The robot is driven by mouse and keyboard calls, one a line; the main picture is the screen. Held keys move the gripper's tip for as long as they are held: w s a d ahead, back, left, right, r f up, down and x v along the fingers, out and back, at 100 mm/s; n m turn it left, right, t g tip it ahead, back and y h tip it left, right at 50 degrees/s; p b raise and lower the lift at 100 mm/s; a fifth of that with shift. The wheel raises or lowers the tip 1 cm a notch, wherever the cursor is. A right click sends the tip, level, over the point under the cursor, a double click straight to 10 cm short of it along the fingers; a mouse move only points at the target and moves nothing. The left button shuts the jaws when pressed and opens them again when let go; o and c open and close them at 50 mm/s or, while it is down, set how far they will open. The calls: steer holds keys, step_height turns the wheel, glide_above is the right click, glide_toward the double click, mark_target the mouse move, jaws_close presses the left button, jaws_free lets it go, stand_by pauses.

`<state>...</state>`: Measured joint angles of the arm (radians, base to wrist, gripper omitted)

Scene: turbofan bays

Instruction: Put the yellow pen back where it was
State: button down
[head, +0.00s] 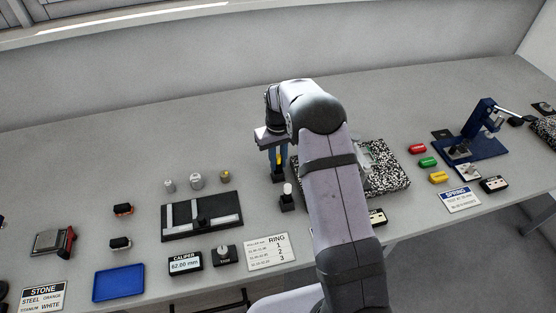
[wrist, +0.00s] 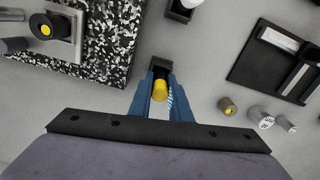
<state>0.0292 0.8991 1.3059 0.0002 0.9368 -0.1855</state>
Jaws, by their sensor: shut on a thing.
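My gripper (wrist: 161,78) is shut on the yellow pen (wrist: 160,90), with its blue fingers on either side of it. In the head view my gripper (head: 277,160) points down, and a strip of the yellow pen (head: 279,162) shows between the fingers. A small black holder (head: 278,178) is directly under the fingertips; it also shows just past the pen in the wrist view (wrist: 162,65). I cannot tell whether the pen's lower end is inside the holder or just above it.
A similar black holder (head: 287,204) with a white-topped piece stands close in front. A speckled black-and-white slab (head: 388,170) is to the right, partly behind my arm. Metal cylinders (head: 196,181) and a black tray (head: 202,232) are to the left. The table behind is clear.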

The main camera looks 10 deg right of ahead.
steer(key=shift+f, duration=0.1)
steer(key=c, duration=1.6)
jaws_free()
steer(key=shift+c, duration=0.2)
step_height(320, 180, up, 12)
steer(key=b, duration=0.3)
steer(key=shift+m, duration=0.4)
steer(key=s, duration=0.8)
steer(key=s+a, duration=0.1)
steer(key=s, duration=0.3)
steer(key=shift+f, duration=0.35)
steer(key=s+f, duration=0.2)
steer(key=s, duration=0.7)
steer(key=s+f+m, duration=0.1)
steer(key=s+f, duration=0.2)
steer(key=s, duration=0.6)
steer(key=shift+a+f, duration=0.2)
steer(key=shift+a, duration=0.05)
